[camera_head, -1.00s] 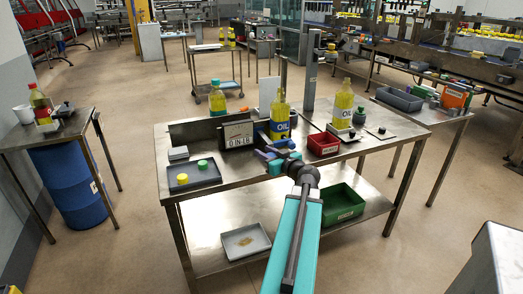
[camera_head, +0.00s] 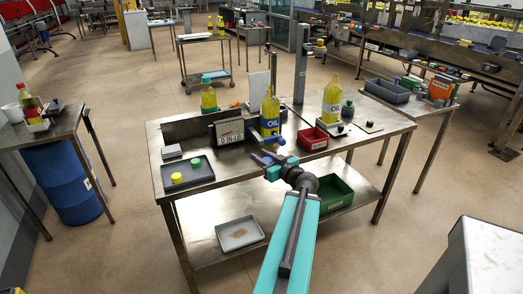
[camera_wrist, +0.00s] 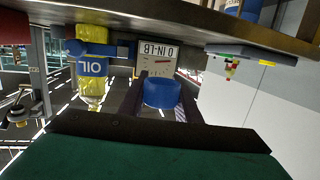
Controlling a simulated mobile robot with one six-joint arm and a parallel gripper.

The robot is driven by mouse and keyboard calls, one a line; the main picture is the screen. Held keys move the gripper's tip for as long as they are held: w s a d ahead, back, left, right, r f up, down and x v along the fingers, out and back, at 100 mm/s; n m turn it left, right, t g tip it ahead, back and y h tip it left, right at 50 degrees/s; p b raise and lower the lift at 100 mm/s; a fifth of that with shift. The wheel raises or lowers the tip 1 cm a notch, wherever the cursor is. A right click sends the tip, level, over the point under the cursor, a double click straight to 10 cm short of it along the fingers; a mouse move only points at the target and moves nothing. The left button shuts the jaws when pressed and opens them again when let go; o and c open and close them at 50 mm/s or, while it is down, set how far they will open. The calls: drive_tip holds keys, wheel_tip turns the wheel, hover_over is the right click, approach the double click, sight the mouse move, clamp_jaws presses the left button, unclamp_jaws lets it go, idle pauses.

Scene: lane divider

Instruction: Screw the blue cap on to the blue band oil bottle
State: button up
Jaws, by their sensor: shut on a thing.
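The blue band oil bottle (camera_head: 270,115) stands upright and uncapped near the middle of the steel table, held at its lower part by a blue fixture (camera_head: 270,138). It shows upside down at the left of the wrist view (camera_wrist: 92,66). My gripper (camera_head: 264,158) is in front of the bottle, low over the table's front edge. In the wrist view the blue cap (camera_wrist: 162,93) sits between my dark fingers, which are shut on it. The cap is apart from the bottle. In the head view the cap cannot be made out clearly.
A dial gauge box (camera_head: 229,132) stands left of the bottle. A grey tray (camera_head: 205,178) holds yellow and green caps. A green-capped bottle (camera_head: 208,98) stands behind, another bottle (camera_head: 331,100) to the right. A red bin (camera_head: 313,139) is right of my gripper.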

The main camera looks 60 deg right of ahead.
drive_tip(key=shift+s+a+r+p, duration=0.2)
drive_tip(key=shift+s+a+p, duration=0.3)
drive_tip(key=shift+p, duration=2.35)
drive_tip(key=shift+s+a+f+p, duration=0.15)
drive_tip(key=shift+s+p, duration=0.05)
drive_tip(key=shift+p, duration=0.5)
drive_tip(key=w+a+r+n+t+y+b, duration=0.15)
drive_tip(key=w+a+n+y, duration=0.75)
drive_tip(key=w+a, duration=1.55)
drive_tip(key=w+a+n+g+y, duration=0.1)
drive_tip(key=a+n+g+y, duration=0.1)
drive_tip(key=a, duration=0.9)
drive_tip(key=w+a+r+n+g+y, duration=0.1)
drive_tip(key=a+y, duration=0.4)
drive_tip(key=a, duration=0.7)
drive_tip(key=w+a+r+n+g+y+b, duration=0.1)
drive_tip(key=w+a+n+g+y, duration=0.2)
drive_tip(key=a, duration=0.9)
drive_tip(key=shift+w+n+g+y, duration=0.2)
drive_tip(key=shift+n+g+y, duration=0.25)
drive_tip(key=shift+n+y, duration=0.05)
drive_tip(key=shift+a, duration=0.1)
